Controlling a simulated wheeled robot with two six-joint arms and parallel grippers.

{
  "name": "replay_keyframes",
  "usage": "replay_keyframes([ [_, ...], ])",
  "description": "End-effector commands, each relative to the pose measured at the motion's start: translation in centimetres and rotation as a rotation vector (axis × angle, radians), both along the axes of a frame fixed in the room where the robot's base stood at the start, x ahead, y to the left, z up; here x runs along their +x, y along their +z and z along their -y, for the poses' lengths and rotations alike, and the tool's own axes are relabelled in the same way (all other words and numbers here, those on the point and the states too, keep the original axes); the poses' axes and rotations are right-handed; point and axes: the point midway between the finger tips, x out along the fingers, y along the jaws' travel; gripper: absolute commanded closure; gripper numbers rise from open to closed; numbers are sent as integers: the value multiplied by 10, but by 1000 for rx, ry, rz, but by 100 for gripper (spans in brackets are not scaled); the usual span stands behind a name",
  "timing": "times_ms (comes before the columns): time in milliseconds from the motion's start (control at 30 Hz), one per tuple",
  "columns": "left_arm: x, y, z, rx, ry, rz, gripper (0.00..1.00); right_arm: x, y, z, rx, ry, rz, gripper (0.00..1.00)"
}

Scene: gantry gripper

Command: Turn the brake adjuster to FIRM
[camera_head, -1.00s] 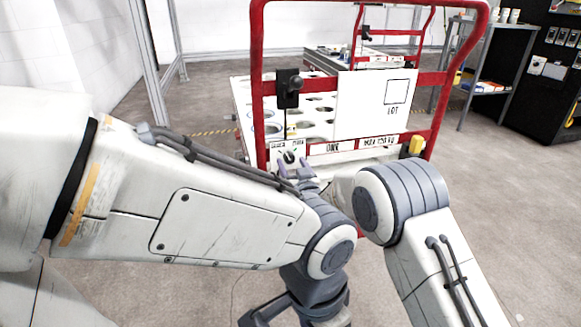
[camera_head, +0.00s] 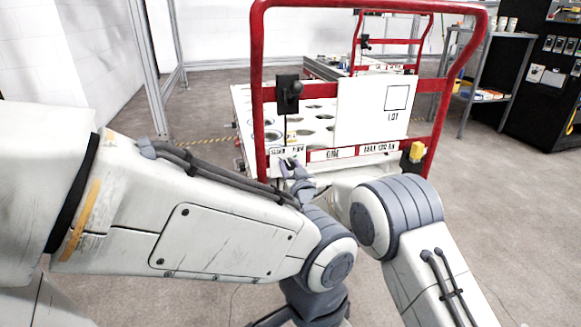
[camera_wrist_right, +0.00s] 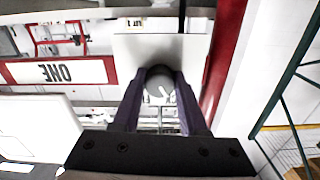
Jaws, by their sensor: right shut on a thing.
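The brake adjuster is a small dark knob (camera_head: 290,162) on a white plate low at the left of the red-framed cart. Labels above it seem to read SLACK at left and FIRM at right, small and blurred. My right gripper (camera_head: 294,168) is at the knob, shut on it. In the right wrist view, its two purple fingers (camera_wrist_right: 160,92) hold the sides of the round grey knob (camera_wrist_right: 158,79), which bears a short, slightly tilted white mark. The view is rolled, so I cannot tell which label it faces. My left arm crosses from the left; its gripper does not show clearly.
The cart's red frame (camera_head: 258,105) rises around the plate. A black lever unit (camera_head: 288,90) stands above the knob, and a white LOT board (camera_head: 375,108) hangs to its right. A yellow part (camera_head: 416,152) sits at the frame's right.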

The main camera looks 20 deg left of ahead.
Motion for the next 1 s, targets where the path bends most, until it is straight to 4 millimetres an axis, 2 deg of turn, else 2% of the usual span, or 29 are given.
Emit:
replay_keyframes([
  [367, 0, 9, 0, 0, 0, 0, 50, 0, 1, 0, 128, -1, -89, 100],
  [1000, 0, 31, 0, 0, 0, 0, 50, 1, 1, 0, 621, -2, -420, 100],
])
